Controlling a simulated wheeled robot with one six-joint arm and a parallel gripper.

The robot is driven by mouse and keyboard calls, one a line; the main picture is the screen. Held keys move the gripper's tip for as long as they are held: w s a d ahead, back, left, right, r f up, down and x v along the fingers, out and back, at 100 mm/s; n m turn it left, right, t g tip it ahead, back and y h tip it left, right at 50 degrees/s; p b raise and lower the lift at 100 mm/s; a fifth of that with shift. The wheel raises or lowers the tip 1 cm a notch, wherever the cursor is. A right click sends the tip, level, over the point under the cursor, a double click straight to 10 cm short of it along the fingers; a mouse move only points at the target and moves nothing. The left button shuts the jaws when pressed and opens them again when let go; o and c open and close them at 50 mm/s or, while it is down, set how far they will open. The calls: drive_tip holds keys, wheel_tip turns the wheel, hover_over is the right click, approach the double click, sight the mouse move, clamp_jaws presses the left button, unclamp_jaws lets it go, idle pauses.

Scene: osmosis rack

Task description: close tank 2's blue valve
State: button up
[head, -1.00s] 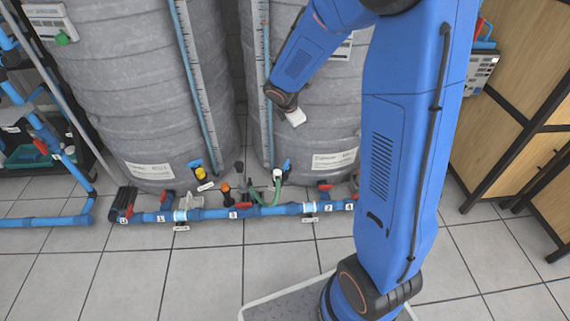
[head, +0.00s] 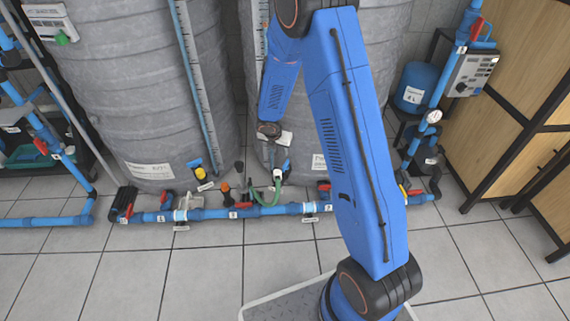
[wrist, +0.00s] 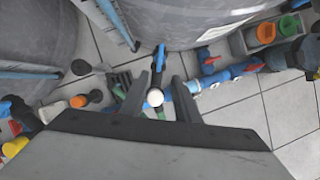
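Two large grey ribbed tanks stand side by side; the right tank (head: 310,100) has a blue valve handle (head: 287,165) low at its front. I cannot read the tank numbers. In the wrist view, a blue handle (wrist: 161,57) stands against the tank base, beside a round white cap (wrist: 155,97). My gripper (head: 271,147) is above and just left of this valve, pointing down. In the wrist view my gripper (wrist: 161,82) is open, its two dark fingers either side of the cap and the lower handle. No contact can be made out.
Another blue handle with a yellow part (head: 199,172) is at the left tank (head: 130,90). A blue floor pipe (head: 255,211) with several red handles runs in front. A green hose (head: 277,190) joins near the valve. The tiled floor (head: 200,270) in front is clear.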

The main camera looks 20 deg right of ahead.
sight(285, 164)
drive_tip(key=x, duration=1.5)
drive_tip(key=shift+f, duration=0.1)
clamp_jaws()
